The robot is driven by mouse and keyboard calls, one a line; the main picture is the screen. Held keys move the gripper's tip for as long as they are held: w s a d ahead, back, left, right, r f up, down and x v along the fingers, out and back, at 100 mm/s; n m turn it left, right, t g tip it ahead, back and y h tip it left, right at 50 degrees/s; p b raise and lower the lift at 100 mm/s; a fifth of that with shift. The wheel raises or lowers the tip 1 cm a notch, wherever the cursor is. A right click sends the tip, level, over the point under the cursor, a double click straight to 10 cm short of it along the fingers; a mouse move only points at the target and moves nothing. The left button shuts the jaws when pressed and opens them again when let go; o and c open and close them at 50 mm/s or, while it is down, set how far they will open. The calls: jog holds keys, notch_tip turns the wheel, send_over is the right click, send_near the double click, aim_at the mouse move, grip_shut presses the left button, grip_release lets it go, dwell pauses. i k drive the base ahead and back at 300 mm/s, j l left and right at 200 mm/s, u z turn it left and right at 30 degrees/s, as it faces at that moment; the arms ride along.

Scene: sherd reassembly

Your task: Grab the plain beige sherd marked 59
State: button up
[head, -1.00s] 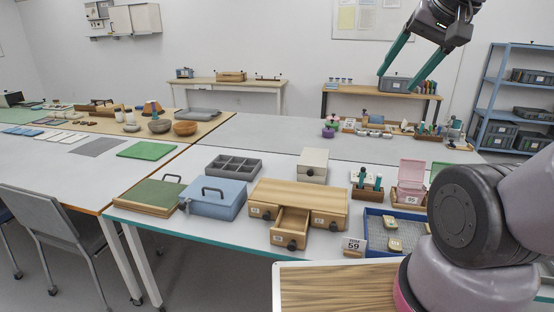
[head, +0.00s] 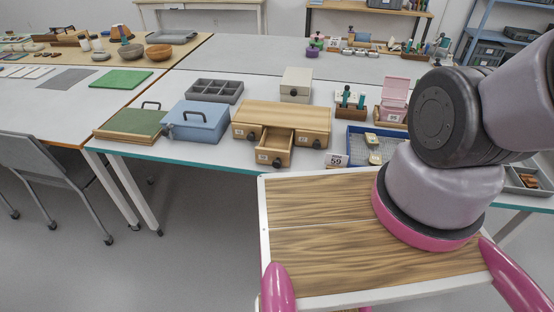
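In the tray lie a beige sherd (head: 372,138) and another beige piece (head: 375,157). Their markings are too small to read, so I cannot tell which sherd bears 59. My arm hides the right part of the tray. My gripper is out of view.
A wooden drawer box (head: 284,117) with its middle drawer (head: 274,147) pulled out stands left of the tray. A blue case (head: 196,121), a grey divided tray (head: 215,90), a beige box (head: 296,84) and a pink box (head: 395,98) stand nearby.

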aim_at(372, 140)
jog(key=l, duration=1.4)
jog(key=u, duration=0.05)
